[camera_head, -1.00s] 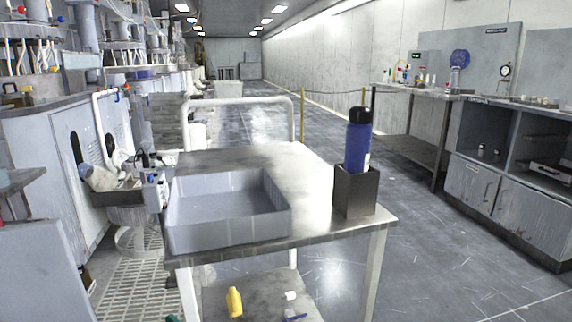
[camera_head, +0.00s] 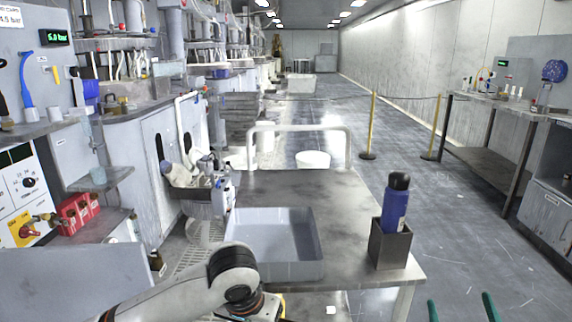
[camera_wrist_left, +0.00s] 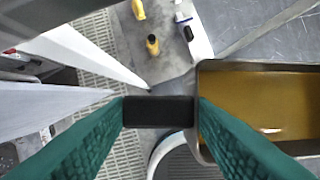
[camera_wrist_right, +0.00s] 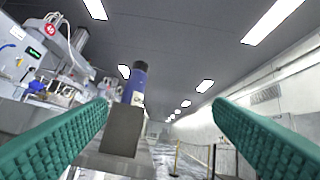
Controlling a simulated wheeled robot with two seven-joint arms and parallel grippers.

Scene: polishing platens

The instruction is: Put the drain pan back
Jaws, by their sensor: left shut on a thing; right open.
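The drain pan (camera_wrist_left: 268,68), a dark-rimmed pan with amber liquid in it, shows at the right of the left wrist view. My left gripper (camera_wrist_left: 158,110) has its green fingers closed on the pan's black handle (camera_wrist_left: 160,112). In the head view my left arm comes in at the bottom, and its gripper and the pan cannot be made out there. My right gripper (camera_head: 462,308) is open and empty at the bottom edge of the head view, right of the cart. Its green fingers stand wide apart in the right wrist view (camera_wrist_right: 160,125).
A metal cart (camera_head: 345,210) carries a shallow grey tub (camera_head: 316,268) and a blue bottle (camera_head: 393,208) in a grey holder (camera_head: 390,245). A yellow bottle (camera_wrist_left: 152,45) is on its lower shelf. Polishing machines line the left; the aisle floor (camera_head: 480,240) at right is clear.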

